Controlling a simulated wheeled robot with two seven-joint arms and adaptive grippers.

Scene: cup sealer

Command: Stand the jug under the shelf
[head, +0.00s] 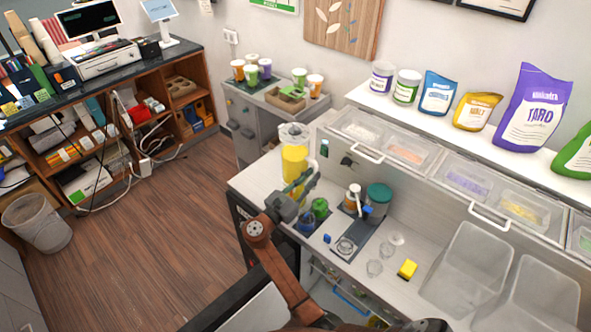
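The jug (294,160) is clear, holds yellow liquid and stands upright at the far left end of the white counter. My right gripper (306,184) is at the jug's lower right side, with its fingers overlapping the jug's lower edge in the head view. Whether the fingers touch the jug, and how far they are open, is too small to tell. The shelf (420,112) is the raised white ledge along the wall, carrying tubs and bags, with lidded bins below its front. My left gripper is not in view.
Green-lidded containers (319,207) and a brown bottle (352,197) stand close right of my gripper. A teal-lidded jar (378,199), clear glasses (374,268) and a yellow block (407,269) are further right. Empty clear tubs (470,266) fill the right end.

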